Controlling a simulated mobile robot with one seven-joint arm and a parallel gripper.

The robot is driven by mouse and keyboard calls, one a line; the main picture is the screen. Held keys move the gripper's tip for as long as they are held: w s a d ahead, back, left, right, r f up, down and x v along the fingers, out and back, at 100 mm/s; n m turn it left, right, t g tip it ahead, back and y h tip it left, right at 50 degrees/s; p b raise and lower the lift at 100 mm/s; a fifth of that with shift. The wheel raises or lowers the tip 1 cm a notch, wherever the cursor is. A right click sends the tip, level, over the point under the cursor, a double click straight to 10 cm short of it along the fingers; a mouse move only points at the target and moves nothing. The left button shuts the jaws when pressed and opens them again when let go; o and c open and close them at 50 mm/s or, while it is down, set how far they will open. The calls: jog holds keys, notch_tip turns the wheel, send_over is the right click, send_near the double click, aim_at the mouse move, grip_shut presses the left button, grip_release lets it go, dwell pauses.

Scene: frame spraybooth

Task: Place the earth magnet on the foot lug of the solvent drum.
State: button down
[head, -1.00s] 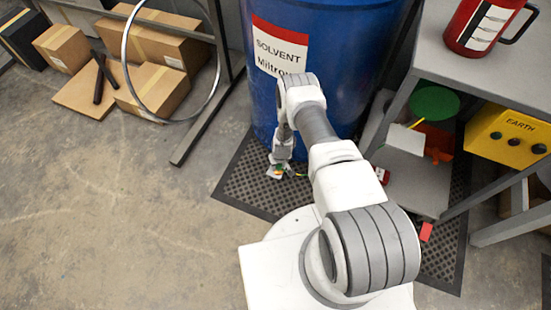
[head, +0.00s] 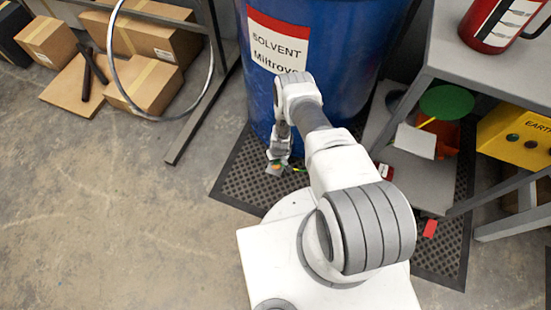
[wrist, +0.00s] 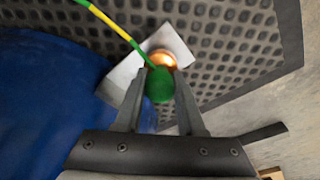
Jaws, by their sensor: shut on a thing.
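The solvent drum (head: 330,60) is a large blue drum at the top of the head view; its blue side also fills the left of the wrist view (wrist: 45,100). In the wrist view my gripper (wrist: 160,76) is shut on the green earth magnet (wrist: 159,88), with a green-yellow cable (wrist: 105,20) running from it to the upper left. A pale metal plate, apparently the foot lug (wrist: 174,38), lies just beyond the fingertips, with a bright copper-coloured spot. I cannot tell whether magnet and spot touch. In the head view my gripper (head: 279,160) is low beside the drum's base.
A black perforated mat (head: 240,180) lies under the drum. At right stand a grey bench (head: 500,75) with a red mug (head: 490,25) and a yellow EARTH box (head: 515,135). Cardboard boxes (head: 145,85) and a metal hoop (head: 210,75) are at upper left. Floor at lower left is clear.

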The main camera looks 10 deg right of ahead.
jog(key=shift+w+f, duration=0.1)
jog(key=shift+f, duration=0.35)
jog(key=c, duration=0.5)
grip_release()
jog(key=shift+f, duration=0.15)
